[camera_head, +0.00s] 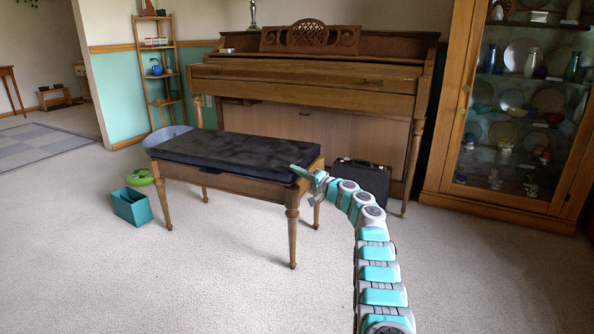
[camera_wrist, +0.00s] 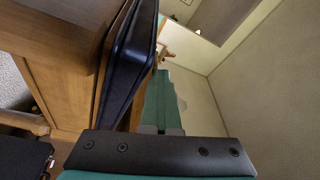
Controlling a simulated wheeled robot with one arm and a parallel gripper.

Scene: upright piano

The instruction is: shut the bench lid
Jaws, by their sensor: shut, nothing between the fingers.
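The piano bench (camera_head: 240,188) stands in front of the piano on turned wooden legs. Its dark padded lid (camera_head: 235,152) lies flat, or nearly flat, on top; I cannot tell whether a small gap is left under it. In the wrist view the lid (camera_wrist: 128,60) is a black padded edge beside the bench's wooden side (camera_wrist: 65,75), turned sideways. My gripper (camera_head: 297,171) is at the lid's right end, near its front corner. Its green fingers (camera_wrist: 160,78) are shut and empty, close beside the lid edge; I cannot tell whether they touch it.
The upright piano (camera_head: 310,90) stands behind the bench. A black case (camera_head: 362,177) stands on the floor behind my gripper. A glass cabinet (camera_head: 515,110) is at the right. A teal box (camera_head: 132,207) and a green object (camera_head: 140,177) lie left of the bench. The front carpet is clear.

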